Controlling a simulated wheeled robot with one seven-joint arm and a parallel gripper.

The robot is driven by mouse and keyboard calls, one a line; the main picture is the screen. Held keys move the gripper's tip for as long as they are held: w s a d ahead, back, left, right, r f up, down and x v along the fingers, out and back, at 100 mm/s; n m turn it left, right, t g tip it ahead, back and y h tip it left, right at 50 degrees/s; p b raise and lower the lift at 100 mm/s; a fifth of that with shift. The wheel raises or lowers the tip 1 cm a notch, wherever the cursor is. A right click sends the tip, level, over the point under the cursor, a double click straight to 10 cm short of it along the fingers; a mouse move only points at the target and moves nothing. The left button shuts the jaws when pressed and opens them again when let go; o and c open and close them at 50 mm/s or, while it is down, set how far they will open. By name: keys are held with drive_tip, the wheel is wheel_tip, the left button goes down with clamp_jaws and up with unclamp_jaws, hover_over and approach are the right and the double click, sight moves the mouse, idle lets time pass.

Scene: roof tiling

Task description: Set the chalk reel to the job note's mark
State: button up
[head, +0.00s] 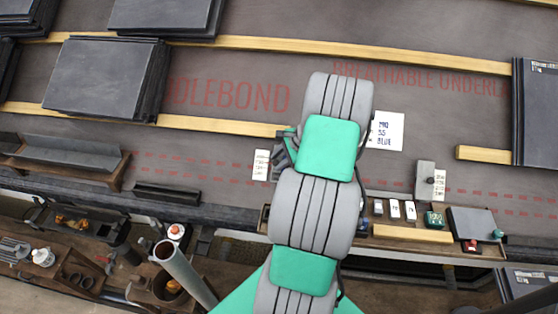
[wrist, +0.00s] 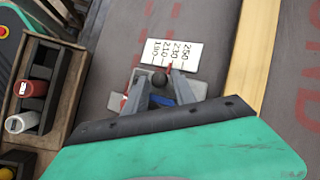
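The job note (head: 386,130) is a white sheet lying on the underlay, right of my arm. It appears to read 190, 55, BLUE. In the wrist view, a grey device with a dark round knob (wrist: 159,80) sits beside a white scale card (wrist: 173,54) marked 250, 230, 210, 190. A red pointer (wrist: 171,68) stands at the card's edge, near the middle marks; its exact reading is unclear. My gripper (wrist: 161,83) is open, its fingers on either side of the knob; contact is unclear. A second knob plate (head: 425,178) with its own card (head: 439,184) lies at right.
A wooden tray (head: 425,233) along the front edge holds small blocks and a grey pad. Slate stacks (head: 103,77) stand at left and another (head: 537,110) at right. Battens (head: 225,124) cross the roof. Tools and a grey pipe (head: 183,272) are at lower left.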

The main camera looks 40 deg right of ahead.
drive_tip(key=shift+c, duration=0.3)
clamp_jaws()
drive_tip(key=shift+r, duration=0.1)
idle(1.0)
